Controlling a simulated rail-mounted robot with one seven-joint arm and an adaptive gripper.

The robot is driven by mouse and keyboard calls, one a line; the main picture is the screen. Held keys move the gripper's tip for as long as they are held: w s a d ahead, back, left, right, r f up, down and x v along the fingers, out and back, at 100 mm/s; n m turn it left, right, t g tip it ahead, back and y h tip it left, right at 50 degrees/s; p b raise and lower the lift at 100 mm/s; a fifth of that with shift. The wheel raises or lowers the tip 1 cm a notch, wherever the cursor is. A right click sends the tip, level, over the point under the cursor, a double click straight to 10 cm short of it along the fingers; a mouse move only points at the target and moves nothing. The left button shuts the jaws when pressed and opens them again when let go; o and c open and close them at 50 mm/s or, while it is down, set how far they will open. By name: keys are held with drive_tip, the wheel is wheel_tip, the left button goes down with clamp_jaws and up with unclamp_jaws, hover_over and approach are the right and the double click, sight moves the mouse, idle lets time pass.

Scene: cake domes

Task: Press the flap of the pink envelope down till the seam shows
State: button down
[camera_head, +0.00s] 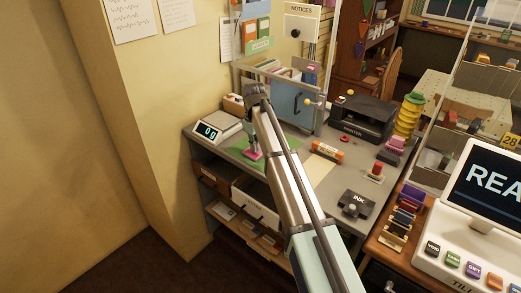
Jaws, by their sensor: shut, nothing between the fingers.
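A small pink thing (256,156), which looks like the pink envelope, lies on the green mat (282,146) on the grey counter. My gripper (252,149) points down right over it, with its fingers shut and nothing between them. The fingertips look at or just above the pink surface; I cannot tell whether they touch. The flap and seam are too small to make out, and the gripper and arm hide part of the envelope and mat.
A scale (213,129) reading 0 g stands left of the mat. A blue cabinet door (290,99) and a black printer (361,117) stand behind. An orange box (327,152), an ink pad (356,203) and a red stamp (375,172) lie to the right.

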drive_tip(key=shift+s+f, duration=0.1)
drive_tip(key=shift+f, duration=0.5)
idle(2.6)
drive_tip(key=shift+p, duration=0.35)
idle(0.9)
drive_tip(key=shift+r+p, duration=1.9)
drive_tip(key=shift+r, duration=1.7)
wheel_tip(320, 180, up, 12)
